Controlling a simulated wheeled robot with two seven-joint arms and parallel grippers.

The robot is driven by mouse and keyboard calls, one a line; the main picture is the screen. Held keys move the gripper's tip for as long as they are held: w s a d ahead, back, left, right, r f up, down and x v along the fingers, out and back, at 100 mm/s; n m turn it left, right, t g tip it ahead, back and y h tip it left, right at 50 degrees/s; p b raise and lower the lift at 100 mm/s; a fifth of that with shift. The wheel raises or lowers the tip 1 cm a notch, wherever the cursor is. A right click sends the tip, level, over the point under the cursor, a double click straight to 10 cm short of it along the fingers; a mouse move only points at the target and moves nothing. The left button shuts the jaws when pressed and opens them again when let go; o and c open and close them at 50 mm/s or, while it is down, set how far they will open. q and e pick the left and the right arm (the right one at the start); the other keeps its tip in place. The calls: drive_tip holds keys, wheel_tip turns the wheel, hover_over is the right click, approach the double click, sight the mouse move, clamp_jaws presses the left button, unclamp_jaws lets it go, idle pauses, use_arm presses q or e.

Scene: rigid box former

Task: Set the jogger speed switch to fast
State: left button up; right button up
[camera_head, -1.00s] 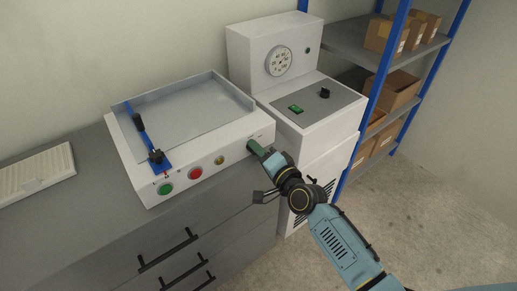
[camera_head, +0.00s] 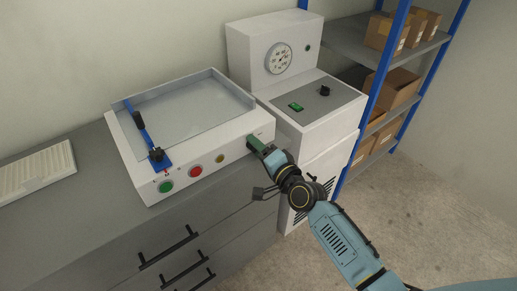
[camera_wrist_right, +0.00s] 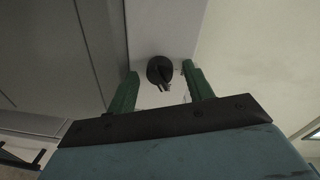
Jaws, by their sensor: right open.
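The jogger (camera_head: 190,150) is a white box with a shallow grey tray on top, standing on the grey cabinet. Its front panel carries a green button, a red button and a small yellowish knob. My right gripper (camera_head: 252,142) is at the right end of this panel and hides what is there. In the right wrist view, a black rotary switch (camera_wrist_right: 160,70) on the white panel lies between and just beyond the open green fingers of my right gripper (camera_wrist_right: 158,82). Small dark marks show beside the switch, too small to read. My left gripper is not in view.
A blue bracket with black knobs (camera_head: 138,121) stands at the jogger's left side. A white machine with a dial (camera_head: 279,60) stands to the right, close to my right arm. Blue shelving with cardboard boxes (camera_head: 398,90) is farther right. A white ribbed tray (camera_head: 36,170) lies left.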

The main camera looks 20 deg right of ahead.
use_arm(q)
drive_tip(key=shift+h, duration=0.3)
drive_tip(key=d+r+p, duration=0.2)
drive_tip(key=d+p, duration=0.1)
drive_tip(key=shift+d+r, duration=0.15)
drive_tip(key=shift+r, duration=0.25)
use_arm(e)
drive_tip(key=v, duration=1.3)
drive_tip(key=shift+s, duration=0.2)
